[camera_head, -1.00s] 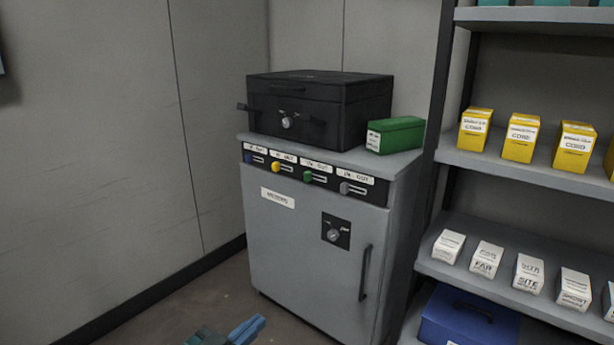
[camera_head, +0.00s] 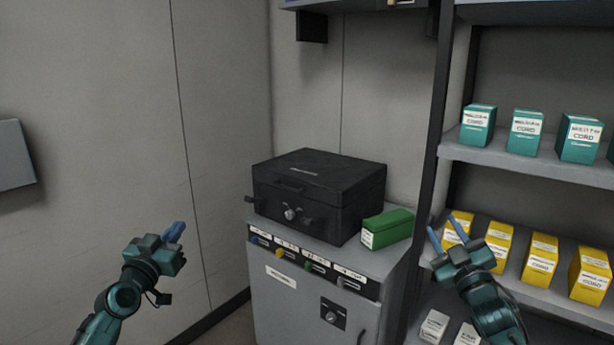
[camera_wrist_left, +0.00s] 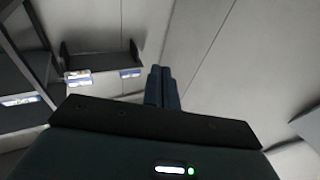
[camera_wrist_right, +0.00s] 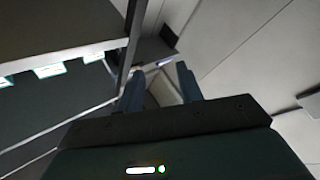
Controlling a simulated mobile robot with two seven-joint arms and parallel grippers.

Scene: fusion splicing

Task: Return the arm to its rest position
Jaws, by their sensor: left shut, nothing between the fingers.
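My left gripper (camera_head: 174,232) is raised at the left of the head view, in front of the bare wall and apart from the cabinet. Its blue fingers are shut with nothing between them; they show pressed together in the left wrist view (camera_wrist_left: 162,88). My right gripper (camera_head: 447,231) is raised at the right, in front of the shelf rack. Its fingers are spread apart and empty, which also shows in the right wrist view (camera_wrist_right: 160,88). Neither gripper touches anything that I can see.
A grey cabinet (camera_head: 290,305) with coloured sliders carries a black case (camera_head: 315,195) and a green box (camera_head: 388,228). The rack (camera_head: 540,165) at right holds teal boxes (camera_head: 478,128), yellow boxes (camera_head: 541,258) and white boxes (camera_head: 434,326). Open space lies before the left wall.

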